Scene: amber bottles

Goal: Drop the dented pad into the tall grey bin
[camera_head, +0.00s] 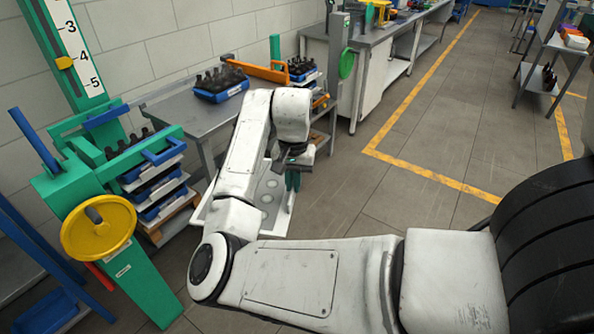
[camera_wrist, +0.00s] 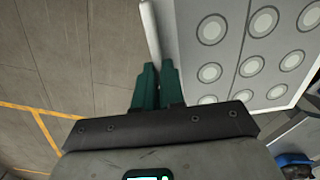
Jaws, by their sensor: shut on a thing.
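My gripper (camera_wrist: 158,75) shows its two green fingers close together, pointing down beside a pale board. The fingers also show in the head view (camera_head: 292,181). They are shut on a thin pale strip (camera_wrist: 149,30), which rises from between the fingertips along the board's edge. I cannot tell whether this strip is the board's rim or a separate piece. The pale board (camera_wrist: 232,50) bears several round grey ring marks. It also shows under my gripper in the head view (camera_head: 275,216), partly behind my arm. I cannot make out a dented pad or a tall grey bin.
A grey bench (camera_head: 203,118) along the wall holds a blue crate (camera_head: 222,91) of dark bottles. A green stand with a yellow wheel (camera_head: 98,226) and stacked blue trays (camera_head: 158,192) stand at left. Open grey floor (camera_head: 420,165) with yellow lines lies to the right.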

